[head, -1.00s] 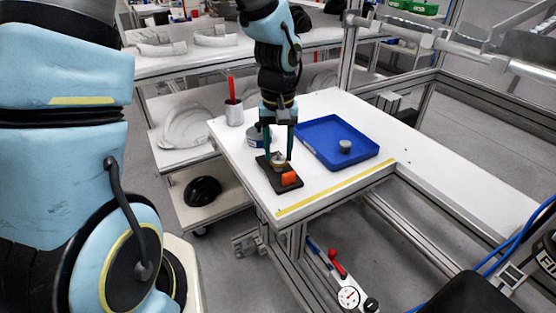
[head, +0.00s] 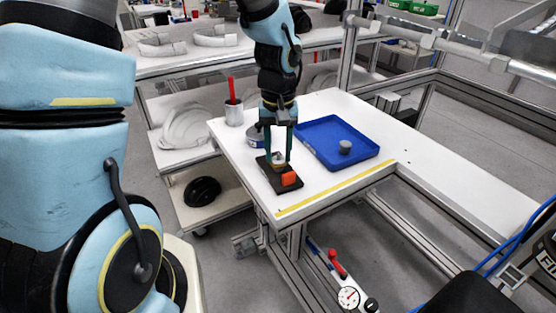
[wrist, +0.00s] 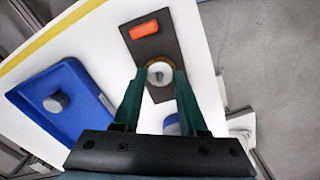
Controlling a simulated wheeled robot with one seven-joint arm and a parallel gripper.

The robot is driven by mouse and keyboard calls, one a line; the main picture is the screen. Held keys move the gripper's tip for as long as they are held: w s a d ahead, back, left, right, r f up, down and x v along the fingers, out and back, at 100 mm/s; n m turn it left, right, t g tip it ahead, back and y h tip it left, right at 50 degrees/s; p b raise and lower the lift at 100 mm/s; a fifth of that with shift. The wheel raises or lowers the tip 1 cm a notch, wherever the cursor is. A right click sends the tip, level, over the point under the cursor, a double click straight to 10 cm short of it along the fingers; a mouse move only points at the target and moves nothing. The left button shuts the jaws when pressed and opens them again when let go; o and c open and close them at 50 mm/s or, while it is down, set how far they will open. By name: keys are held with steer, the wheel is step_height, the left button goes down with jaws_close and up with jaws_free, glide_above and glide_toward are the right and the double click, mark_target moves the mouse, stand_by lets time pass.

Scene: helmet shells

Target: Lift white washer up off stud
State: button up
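The white washer (wrist: 159,70) lies around a grey stud (wrist: 160,76) on a dark base plate (wrist: 150,45). A brass-coloured ring (wrist: 158,85) shows just beneath the washer. The stack also shows in the head view, where the washer (head: 279,156) is small. An orange block (wrist: 144,29) sits at the plate's other end. My gripper (wrist: 160,70) points down over the stud, one green finger on each side of the washer. The fingers look apart, with the washer between them; contact is hard to make out. My gripper (head: 279,160) also shows in the head view.
A blue tray (head: 318,131) with a grey cylinder (head: 345,146) stands right of the plate. A grey cup (head: 234,115) with a red item and a blue-grey round container (head: 254,138) stand behind. Yellow tape (head: 335,188) marks the front edge of the white table (head: 330,182).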

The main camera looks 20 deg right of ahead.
steer(key=shift+c, duration=1.4)
steer(key=shift+r+p, duration=0.6)
steer(key=shift+r, duration=0.15)
steer(key=shift+r, duration=0.1)
steer(key=shift+r+p, duration=0.6)
steer(key=shift+r, duration=0.1)
steer(key=shift+r+p, duration=0.25)
steer(key=shift+p, duration=0.05)
